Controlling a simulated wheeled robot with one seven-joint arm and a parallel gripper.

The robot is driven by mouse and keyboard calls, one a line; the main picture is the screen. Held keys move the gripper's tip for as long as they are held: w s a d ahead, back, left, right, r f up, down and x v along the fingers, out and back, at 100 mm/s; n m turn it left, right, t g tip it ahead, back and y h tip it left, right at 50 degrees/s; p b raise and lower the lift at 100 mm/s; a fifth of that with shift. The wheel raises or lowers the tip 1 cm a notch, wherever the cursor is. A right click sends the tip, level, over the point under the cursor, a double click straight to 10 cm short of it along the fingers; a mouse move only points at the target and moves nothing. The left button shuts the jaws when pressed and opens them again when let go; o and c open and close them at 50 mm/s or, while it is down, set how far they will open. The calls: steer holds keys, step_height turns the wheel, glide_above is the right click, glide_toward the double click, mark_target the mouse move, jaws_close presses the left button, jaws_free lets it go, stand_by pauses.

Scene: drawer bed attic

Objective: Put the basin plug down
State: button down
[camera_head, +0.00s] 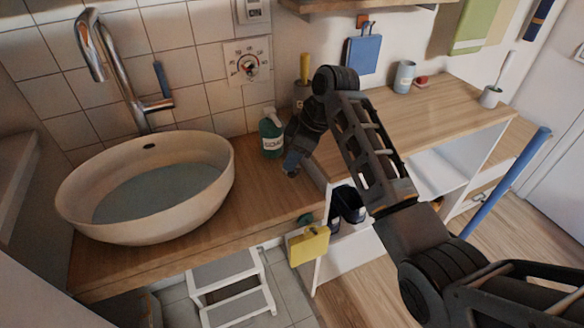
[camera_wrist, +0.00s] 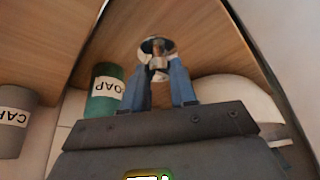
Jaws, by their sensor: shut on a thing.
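My gripper (camera_head: 291,164) is over the wooden counter, to the right of the basin (camera_head: 75,205) and just right of the green soap bottle (camera_head: 271,138). In the wrist view, the blue fingers of my gripper (camera_wrist: 160,88) are shut on the basin plug (camera_wrist: 157,46), a small round metallic piece at their tips. Wooden counter surface lies behind the plug. I cannot tell whether the plug touches it. In the head view, the plug is too small or hidden to make out. The basin holds bluish water.
A chrome tap (camera_head: 127,85) rises behind the basin. The soap bottle also shows in the wrist view (camera_wrist: 107,95), beside a grey labelled container (camera_wrist: 16,122). A yellow box-like thing (camera_head: 308,246) hangs below the counter's front edge. A white step stool (camera_head: 232,290) stands on the floor.

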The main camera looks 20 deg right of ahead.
steer(key=shift+a+f, duration=0.2)
steer(key=shift+f, duration=1.9)
steer(key=shift+f, duration=0.1)
steer(key=c, duration=0.9)
jaws_free()
steer(key=v, duration=1.2)
